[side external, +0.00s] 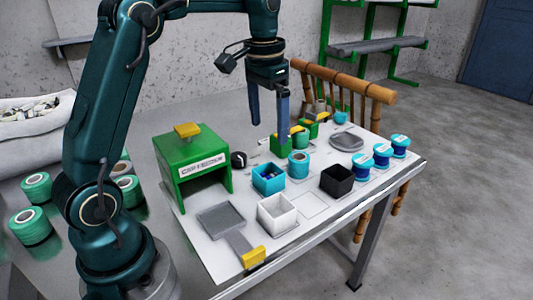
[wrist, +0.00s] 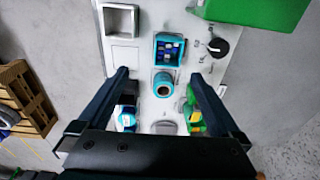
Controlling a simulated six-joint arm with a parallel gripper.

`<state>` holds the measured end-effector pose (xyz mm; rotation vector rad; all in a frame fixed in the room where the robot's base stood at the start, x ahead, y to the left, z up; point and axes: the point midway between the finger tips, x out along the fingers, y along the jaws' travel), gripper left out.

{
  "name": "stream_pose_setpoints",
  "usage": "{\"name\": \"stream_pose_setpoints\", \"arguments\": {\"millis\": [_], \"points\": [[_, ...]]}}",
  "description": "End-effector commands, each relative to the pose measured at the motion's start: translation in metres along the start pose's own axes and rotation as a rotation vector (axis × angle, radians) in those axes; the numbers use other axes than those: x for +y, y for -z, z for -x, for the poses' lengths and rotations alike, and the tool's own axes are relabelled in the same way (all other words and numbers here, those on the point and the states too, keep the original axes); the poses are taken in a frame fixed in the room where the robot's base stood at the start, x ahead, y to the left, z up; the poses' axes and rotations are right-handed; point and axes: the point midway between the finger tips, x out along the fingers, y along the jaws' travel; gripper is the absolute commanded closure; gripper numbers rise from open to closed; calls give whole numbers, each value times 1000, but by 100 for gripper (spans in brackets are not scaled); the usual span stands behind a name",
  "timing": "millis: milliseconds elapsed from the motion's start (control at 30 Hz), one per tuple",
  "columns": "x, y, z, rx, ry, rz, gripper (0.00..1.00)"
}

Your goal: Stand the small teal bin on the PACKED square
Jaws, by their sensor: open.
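The small teal bin (side external: 268,179) stands upright on the white board left of centre, with small dark blue pieces inside. It also shows at the upper middle of the wrist view (wrist: 169,48). An outlined empty square (side external: 311,205) lies on the board between the white bin and the black bin; it also shows in the wrist view (wrist: 124,57). I cannot read a PACKED label on it. My gripper (side external: 270,132) is open and empty above the board, with its fingers pointing down. In the wrist view its fingers (wrist: 160,76) lie either side of a teal spool, apart from the bin.
The teal spool (side external: 298,163) stands close behind the bin. A white bin (side external: 278,213), black bin (side external: 337,180), black knob (side external: 238,159) and green box (side external: 195,170) surround it. A grey disc (side external: 345,141) and several blue spools (side external: 381,155) stand farther back and right.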

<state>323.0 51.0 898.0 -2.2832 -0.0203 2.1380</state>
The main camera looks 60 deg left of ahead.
Motion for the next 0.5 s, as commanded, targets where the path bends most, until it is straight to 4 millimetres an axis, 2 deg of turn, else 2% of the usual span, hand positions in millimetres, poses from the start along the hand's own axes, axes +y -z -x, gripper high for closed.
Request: {"name": "stream_pose_setpoints", "arguments": {"millis": [33, 200, 367, 500], "points": [[10, -9, 11, 30, 7, -4, 0], [37, -43, 30, 128, 20, -4, 0], [59, -80, 36, 221, 20, -3, 0], [74, -115, 30, 302, 12, -2, 0]]}}
